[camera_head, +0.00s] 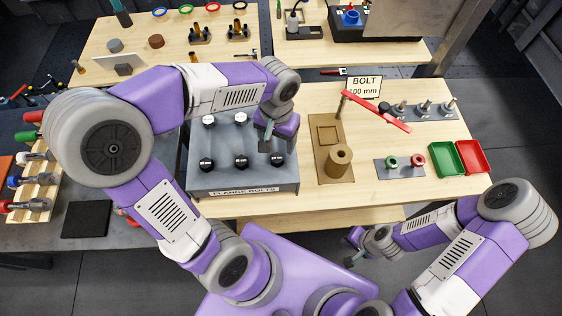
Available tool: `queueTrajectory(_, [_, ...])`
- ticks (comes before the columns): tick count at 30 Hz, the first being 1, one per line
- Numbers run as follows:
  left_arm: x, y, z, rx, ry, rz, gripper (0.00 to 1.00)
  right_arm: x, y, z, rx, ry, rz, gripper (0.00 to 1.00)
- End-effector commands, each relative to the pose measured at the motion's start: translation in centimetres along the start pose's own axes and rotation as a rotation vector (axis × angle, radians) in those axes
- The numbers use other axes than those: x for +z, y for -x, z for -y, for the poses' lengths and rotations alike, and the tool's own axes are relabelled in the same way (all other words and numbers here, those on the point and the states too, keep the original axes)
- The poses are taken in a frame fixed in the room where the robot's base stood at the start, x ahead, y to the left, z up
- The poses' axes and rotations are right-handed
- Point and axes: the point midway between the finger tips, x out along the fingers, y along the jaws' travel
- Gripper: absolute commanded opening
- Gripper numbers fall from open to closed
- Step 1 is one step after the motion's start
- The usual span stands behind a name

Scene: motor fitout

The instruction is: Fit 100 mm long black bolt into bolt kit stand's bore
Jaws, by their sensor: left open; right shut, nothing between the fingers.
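The heads look alike from here and the shank lengths are hidden. My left gripper (267,137) is open over the rack's right side, near the back row, with nothing seen between its fingers. The brown bolt kit stand (330,175) is right of the rack. Its round block (339,158) has a dark bore in the top, with no bolt seen in it. My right gripper (351,260) is shut and empty, low in front of the table.
A "BOLT 100 mm" sign (363,86) stands behind the stand. A red bar (377,112) slants beside it. Right are a grey plate with green and red rings (400,168), several upright pins (424,107), and green and red trays (447,158). Bare wood lies around the stand.

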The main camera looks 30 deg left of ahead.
Motion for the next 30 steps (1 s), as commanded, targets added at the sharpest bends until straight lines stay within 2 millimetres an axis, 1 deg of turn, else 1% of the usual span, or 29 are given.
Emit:
queueTrajectory(1, [0.0,-1.0,0.0,0.000,0.000,0.000,0.69,-0.1,-0.9,-0.3,0.000,0.000,-0.001,0.00])
queueTrajectory(3, [0.0,-1.4,0.0,0.000,0.000,0.001,0.69,-0.1,-1.2,-0.5,0.000,0.000,-0.002,0.00])
queueTrajectory(5, [0.0,-1.8,0.0,0.000,0.000,0.002,0.69,-0.1,-1.4,-0.5,0.000,0.000,-0.002,0.00])
queueTrajectory(11, [0.1,-3.9,0.0,0.000,0.000,0.004,0.69,-0.1,-1.8,-0.7,0.000,0.000,-0.001,0.00])
queueTrajectory(14, [0.3,-5.1,0.1,0.000,0.000,0.003,0.69,-0.1,-2.1,-0.8,0.000,0.000,-0.001,0.00])
queueTrajectory(18, [0.7,-7.3,0.2,0.000,0.001,0.005,0.69,-0.2,-2.6,-1.0,0.000,0.000,-0.002,0.00])
queueTrajectory(21, [0.7,-8.4,0.2,0.000,-0.001,0.003,0.69,-0.2,-2.9,-1.1,0.000,0.000,-0.002,0.00])
queueTrajectory(24, [0.6,-8.9,0.2,0.000,-0.001,0.002,0.69,-0.2,-2.9,-1.1,0.000,0.000,-0.002,0.00])
queueTrajectory(30, [0.6,-8.8,0.2,0.001,-0.001,0.000,0.69,-0.2,-2.9,-1.1,0.000,0.000,-0.002,0.00])
